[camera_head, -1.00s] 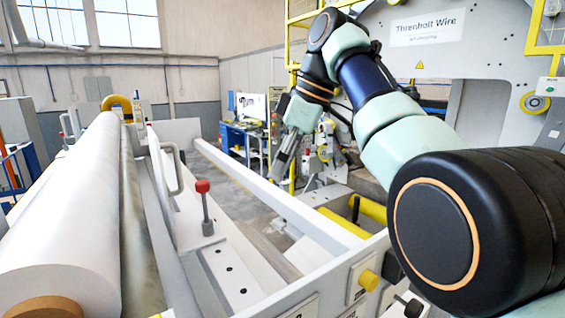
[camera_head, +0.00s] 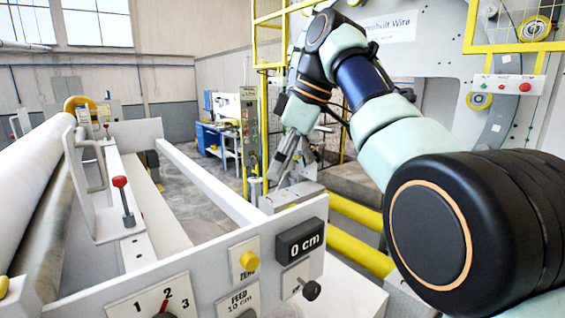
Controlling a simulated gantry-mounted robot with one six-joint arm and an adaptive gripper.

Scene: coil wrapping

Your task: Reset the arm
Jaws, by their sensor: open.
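My gripper (camera_head: 282,158) is at the end of my arm, near the middle of the head camera view. It points down and to the left, and looks empty. It hangs above a grey block (camera_head: 291,196) at the far end of the machine's front panel; I cannot tell the gap between them. My arm spans the right side of the picture and hides part of the large grey machine (camera_head: 432,75) behind it.
A white roll (camera_head: 35,180) lies along the left. A red-knobbed lever (camera_head: 124,200) stands on the white frame. The front panel carries a "0 cm" display (camera_head: 300,243), a yellow button (camera_head: 249,261) and a dial. Two yellow rollers (camera_head: 352,243) lie right of it. A blue workbench (camera_head: 213,138) stands behind.

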